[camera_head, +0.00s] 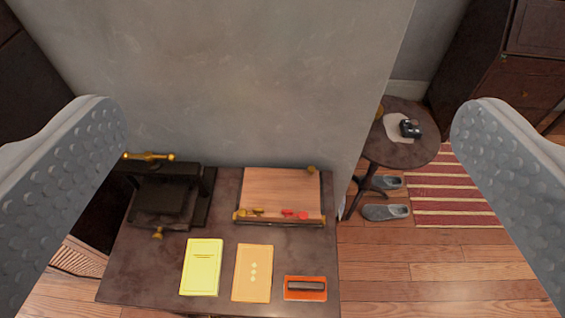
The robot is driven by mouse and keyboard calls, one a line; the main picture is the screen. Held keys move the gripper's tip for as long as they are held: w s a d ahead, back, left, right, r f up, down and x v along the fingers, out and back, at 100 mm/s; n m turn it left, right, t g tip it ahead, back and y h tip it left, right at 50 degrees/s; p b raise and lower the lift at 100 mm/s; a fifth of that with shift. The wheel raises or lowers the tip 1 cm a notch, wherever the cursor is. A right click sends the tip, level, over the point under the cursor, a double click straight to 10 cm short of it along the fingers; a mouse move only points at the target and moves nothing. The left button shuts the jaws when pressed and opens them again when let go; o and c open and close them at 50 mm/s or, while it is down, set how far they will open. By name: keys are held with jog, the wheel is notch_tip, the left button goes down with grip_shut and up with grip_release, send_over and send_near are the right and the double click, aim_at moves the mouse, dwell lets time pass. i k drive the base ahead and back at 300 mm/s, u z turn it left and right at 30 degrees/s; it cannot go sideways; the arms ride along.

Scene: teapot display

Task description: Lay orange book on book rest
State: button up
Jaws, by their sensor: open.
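An orange book (252,273) with a column of pale marks on its cover lies flat near the front of the dark table, between a yellow book and a small orange-red item. The book rest, seemingly the slanted wooden board (282,190) with a brass-trimmed ledge, stands behind it, against the wall. A few small red and yellow things sit on its ledge. My gripper (288,130) is open and empty. Its two grey, studded fingers frame the view at left and right, apart from the books.
A yellow book (202,266) lies left of the orange one. An orange-red item with a dark bar (305,288) lies right. A black press (165,197) stands at the table's (130,268) back left. A round side table (405,150) and grey slippers (386,212) are at right.

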aim_at(275, 192)
jog(key=z, duration=1.4)
jog(key=k, duration=1.3)
jog(key=u, duration=0.35)
jog(key=i, duration=1)
jog(key=z, duration=0.05)
